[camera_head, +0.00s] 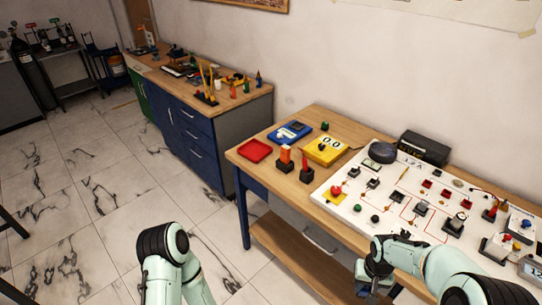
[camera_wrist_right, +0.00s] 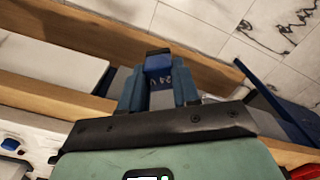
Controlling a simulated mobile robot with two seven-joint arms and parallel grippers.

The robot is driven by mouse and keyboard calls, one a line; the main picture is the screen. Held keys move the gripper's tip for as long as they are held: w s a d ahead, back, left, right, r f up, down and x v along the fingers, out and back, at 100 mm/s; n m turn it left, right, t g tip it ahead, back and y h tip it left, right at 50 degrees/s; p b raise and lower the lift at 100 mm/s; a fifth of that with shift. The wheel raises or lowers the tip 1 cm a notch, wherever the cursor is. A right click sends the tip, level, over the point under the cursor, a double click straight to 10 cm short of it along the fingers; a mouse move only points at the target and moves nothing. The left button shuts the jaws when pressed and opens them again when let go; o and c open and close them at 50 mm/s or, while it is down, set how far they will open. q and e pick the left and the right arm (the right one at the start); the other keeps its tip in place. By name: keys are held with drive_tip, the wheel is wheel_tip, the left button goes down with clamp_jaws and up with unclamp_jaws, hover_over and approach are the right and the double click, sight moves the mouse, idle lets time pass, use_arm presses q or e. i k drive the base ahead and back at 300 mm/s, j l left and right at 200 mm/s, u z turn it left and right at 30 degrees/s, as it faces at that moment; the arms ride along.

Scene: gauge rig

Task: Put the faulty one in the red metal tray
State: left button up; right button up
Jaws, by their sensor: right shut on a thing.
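The red metal tray (camera_head: 255,151) lies flat on the left end of the wooden table and looks empty. My right gripper (camera_head: 372,284) is at the front of the table, below the white panel. In the right wrist view its fingers (camera_wrist_right: 159,85) are shut on a small blue block (camera_wrist_right: 158,68) with a dark end and markings like "24 V". In the head view the held block is hard to make out. My left arm shows at the bottom left, but its fingers do not show. No visible mark tells which part is faulty.
The white panel (camera_head: 350,214) carries several switches, lamps and modules. A blue cabinet (camera_head: 190,133) stands behind left. Floor left of the table is clear.

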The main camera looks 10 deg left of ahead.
sight(255, 151)
drive_tip(key=i+j, duration=0.15)
drive_tip(key=j, duration=0.2)
drive_tip(key=i+j, duration=0.1)
drive_tip(key=j, duration=0.2)
drive_tip(key=i+j, duration=0.15)
drive_tip(key=j, duration=0.2)
drive_tip(key=i+j, duration=0.15)
drive_tip(key=j, duration=0.2)
drive_tip(key=i+j, duration=0.1)
drive_tip(key=j, duration=0.25)
drive_tip(key=u, duration=0.05)
